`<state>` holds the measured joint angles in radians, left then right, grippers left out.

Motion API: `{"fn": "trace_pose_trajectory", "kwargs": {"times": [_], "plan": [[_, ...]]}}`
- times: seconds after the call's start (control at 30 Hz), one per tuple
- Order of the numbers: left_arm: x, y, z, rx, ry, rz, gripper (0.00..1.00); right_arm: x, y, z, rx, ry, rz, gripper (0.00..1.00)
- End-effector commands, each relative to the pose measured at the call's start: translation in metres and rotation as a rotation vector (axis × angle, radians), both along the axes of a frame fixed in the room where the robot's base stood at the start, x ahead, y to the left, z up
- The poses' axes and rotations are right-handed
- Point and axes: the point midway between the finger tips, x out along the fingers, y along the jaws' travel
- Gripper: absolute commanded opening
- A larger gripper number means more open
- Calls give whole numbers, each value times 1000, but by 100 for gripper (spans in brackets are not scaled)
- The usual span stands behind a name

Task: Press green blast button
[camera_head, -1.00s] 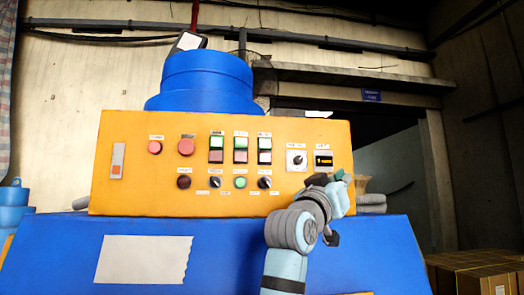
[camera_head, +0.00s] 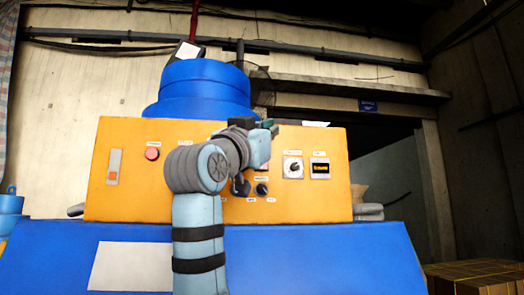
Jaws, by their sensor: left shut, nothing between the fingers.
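The orange control panel (camera_head: 330,205) stands on a blue machine body. The round green button and the paired green and red rectangular switches, visible in the earlier frame, are now hidden behind my left arm. My right gripper is not in view.
A blue drum (camera_head: 203,90) rises behind. Boxes (camera_head: 475,278) stand at lower right.

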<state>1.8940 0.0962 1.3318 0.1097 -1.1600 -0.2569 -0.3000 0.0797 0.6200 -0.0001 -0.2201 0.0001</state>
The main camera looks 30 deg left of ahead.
Motion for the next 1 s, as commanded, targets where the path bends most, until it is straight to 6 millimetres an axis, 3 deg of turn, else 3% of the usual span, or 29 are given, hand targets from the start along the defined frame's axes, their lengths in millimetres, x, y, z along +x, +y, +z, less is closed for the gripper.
{"fn": "trace_pose_trajectory", "kwargs": {"times": [0.43, 0.6, 1.0], "plan": [[47, 36, 4, -2, 3, 1, 0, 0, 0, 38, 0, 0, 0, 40], [61, 46, 2, 0, 2, 0, 0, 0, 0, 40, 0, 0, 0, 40], [67, 51, 0, -1, 0, 0, 0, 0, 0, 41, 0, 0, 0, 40]]}}
